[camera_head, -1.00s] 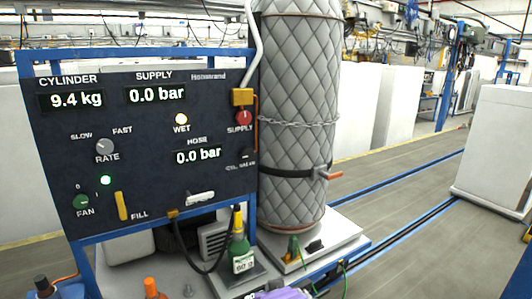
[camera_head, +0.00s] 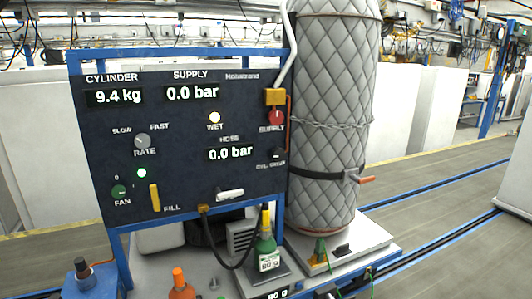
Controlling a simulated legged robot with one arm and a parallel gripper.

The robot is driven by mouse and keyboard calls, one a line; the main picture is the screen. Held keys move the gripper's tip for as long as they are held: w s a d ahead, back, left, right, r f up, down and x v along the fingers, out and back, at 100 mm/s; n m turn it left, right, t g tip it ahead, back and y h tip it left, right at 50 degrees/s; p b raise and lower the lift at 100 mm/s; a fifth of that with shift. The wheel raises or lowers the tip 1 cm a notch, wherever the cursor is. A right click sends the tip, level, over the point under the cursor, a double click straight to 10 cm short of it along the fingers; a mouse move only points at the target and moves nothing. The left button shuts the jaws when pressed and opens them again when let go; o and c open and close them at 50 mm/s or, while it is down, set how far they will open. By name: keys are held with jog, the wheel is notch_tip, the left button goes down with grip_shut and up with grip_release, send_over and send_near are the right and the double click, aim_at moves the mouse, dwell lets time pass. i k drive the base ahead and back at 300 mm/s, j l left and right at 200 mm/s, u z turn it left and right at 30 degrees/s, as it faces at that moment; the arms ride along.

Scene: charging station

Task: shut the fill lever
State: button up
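The fill lever (camera_head: 155,197) is a yellow bar low on the dark control panel (camera_head: 240,122), left of the FILL label. It stands nearly upright, its top leaning slightly left. A lit green lamp (camera_head: 142,173) is just above it. The panel displays read 9.4 kg for CYLINDER, 0.0 bar for SUPPLY and 0.0 bar for HOSE. A dark hose (camera_head: 212,247) runs from a fitting under the panel towards a small green cylinder (camera_head: 266,252) with a yellow top. My gripper is not in view.
A tall quilted grey cylinder (camera_head: 328,150), held by a chain and a strap, stands right of the panel. An orange bottle (camera_head: 181,285) and a blue block (camera_head: 90,278) stand at the lower left. Clear floor (camera_head: 440,195) with blue rails lies to the right.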

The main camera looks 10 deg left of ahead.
aim_at(156, 205)
jog(key=u, duration=1.35)
